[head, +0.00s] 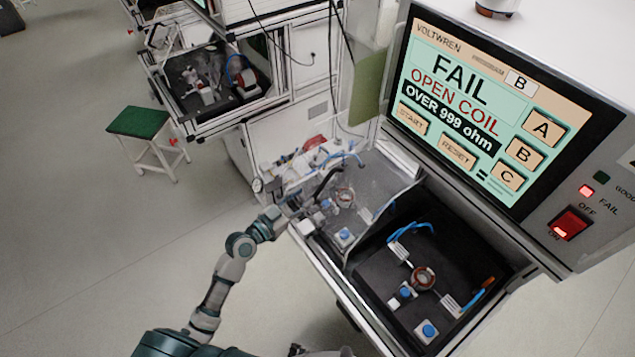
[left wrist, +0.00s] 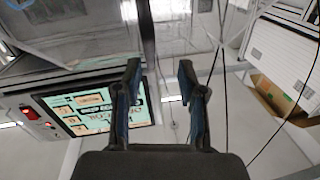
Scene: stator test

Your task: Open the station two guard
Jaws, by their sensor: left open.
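A clear guard (head: 381,217) with a thin rim encloses the left test station on the bench. Through it show a stator with a copper ring (head: 344,195) and a blue button (head: 344,235). The right station (head: 455,252) shows another stator (head: 423,278) and no clear cover that I can make out. I cannot read station numbers. My left gripper (head: 303,203) is at the front left edge of the left station; contact there is unclear. In the left wrist view the left gripper (left wrist: 159,92) is open, with nothing between its fingers.
The tester screen (head: 470,100) reads FAIL, OPEN COIL, OVER 999 ohm. Its red switch (head: 571,224) is at the right. A green-topped stool (head: 138,122) and another workstation (head: 215,85) stand behind. The floor (head: 90,215) on the left is clear.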

